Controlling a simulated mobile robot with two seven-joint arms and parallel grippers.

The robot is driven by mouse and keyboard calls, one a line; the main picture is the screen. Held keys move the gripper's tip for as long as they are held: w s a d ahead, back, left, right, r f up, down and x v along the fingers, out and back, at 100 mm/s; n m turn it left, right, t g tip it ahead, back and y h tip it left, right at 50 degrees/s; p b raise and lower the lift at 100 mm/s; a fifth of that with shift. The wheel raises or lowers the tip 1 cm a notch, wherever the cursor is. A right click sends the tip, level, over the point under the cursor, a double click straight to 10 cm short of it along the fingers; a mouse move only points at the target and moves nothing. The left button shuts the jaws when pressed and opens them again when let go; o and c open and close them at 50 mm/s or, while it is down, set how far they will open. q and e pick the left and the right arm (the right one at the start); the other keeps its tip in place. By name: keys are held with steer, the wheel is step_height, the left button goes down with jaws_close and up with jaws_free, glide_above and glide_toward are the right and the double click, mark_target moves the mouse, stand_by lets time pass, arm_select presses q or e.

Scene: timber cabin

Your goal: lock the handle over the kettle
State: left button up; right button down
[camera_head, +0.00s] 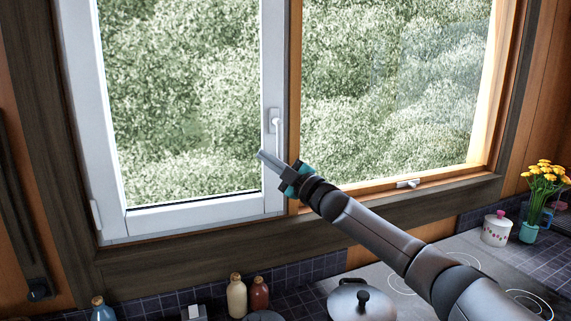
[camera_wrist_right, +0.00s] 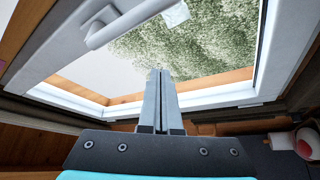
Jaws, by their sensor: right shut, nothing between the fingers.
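The white window handle (camera_head: 277,135) is on the right stile of the white-framed left window (camera_head: 185,219); its lever hangs downward in the head view. The handle also shows as a pale bar in the right wrist view (camera_wrist_right: 130,20), at the upper left beyond the fingertips. My right gripper (camera_head: 262,155) is shut and empty, its fingertips just below and left of the lever; I cannot tell whether they touch it. Its closed fingers also show in the right wrist view (camera_wrist_right: 160,73). A silver lidded vessel (camera_head: 345,302), perhaps the kettle, stands below the windows. My left gripper is not in view.
A second window has a wooden frame and a small white latch (camera_head: 408,184) on its sill. Bottles (camera_head: 237,298) stand at the bottom. A white canister (camera_head: 496,231) and yellow flowers (camera_head: 546,177) stand at the right, beside the cooktop (camera_head: 470,262).

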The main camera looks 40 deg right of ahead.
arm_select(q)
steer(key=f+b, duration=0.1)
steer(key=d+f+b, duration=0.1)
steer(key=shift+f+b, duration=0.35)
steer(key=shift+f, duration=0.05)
arm_select(e)
steer(key=s+d, duration=0.3)
steer(key=s, duration=0.5)
steer(key=shift+d+f, duration=0.25)
steer(key=shift+d, duration=0.1)
